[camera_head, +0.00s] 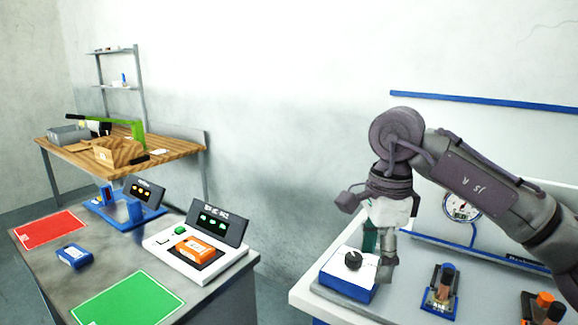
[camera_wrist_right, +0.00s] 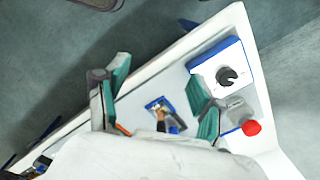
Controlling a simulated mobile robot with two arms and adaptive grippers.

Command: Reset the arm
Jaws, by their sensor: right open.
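My right arm (camera_head: 465,175) comes in from the right over the white bench and bends down at the wrist. My right gripper (camera_head: 379,252) points down beside and partly in front of the white and blue box with a black knob (camera_head: 347,272). In the right wrist view the gripper (camera_wrist_right: 158,88) shows its two teal-padded fingers spread wide, with nothing between them. The knob box (camera_wrist_right: 218,65) lies beyond the right finger there. I cannot tell whether a finger touches the box. My left gripper is not in view.
A grey table at left holds a red mat (camera_head: 50,229), a green mat (camera_head: 127,300), a blue device (camera_head: 74,256) and an orange device (camera_head: 194,249) on a tester.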

